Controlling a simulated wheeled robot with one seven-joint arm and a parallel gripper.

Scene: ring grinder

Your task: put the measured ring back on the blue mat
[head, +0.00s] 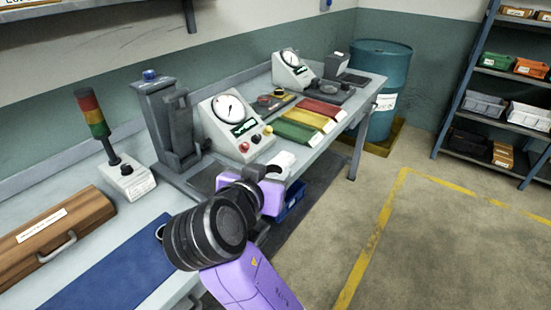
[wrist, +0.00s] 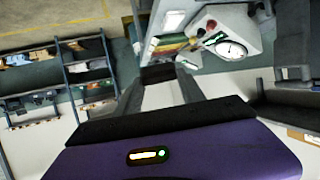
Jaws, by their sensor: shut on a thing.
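The blue mat (head: 112,268) lies on the near left end of the bench, partly hidden by my arm. My gripper (head: 272,172) is to the right of the mat, over the bench's front edge, near the front of the nearer dial gauge. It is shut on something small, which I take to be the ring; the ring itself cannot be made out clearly. In the wrist view a dark finger bar and my purple gripper housing fill the lower part. The nearer dial gauge (head: 232,118) also shows in the wrist view (wrist: 232,48).
A wooden case (head: 50,235) and a signal lamp (head: 98,130) stand left, behind the mat. A dark grey upright machine (head: 168,120) stands beside the gauge. Red, yellow and green trays (head: 300,122) lie farther along. A blue drum (head: 382,75) and shelves (head: 500,90) stand beyond; the floor right is clear.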

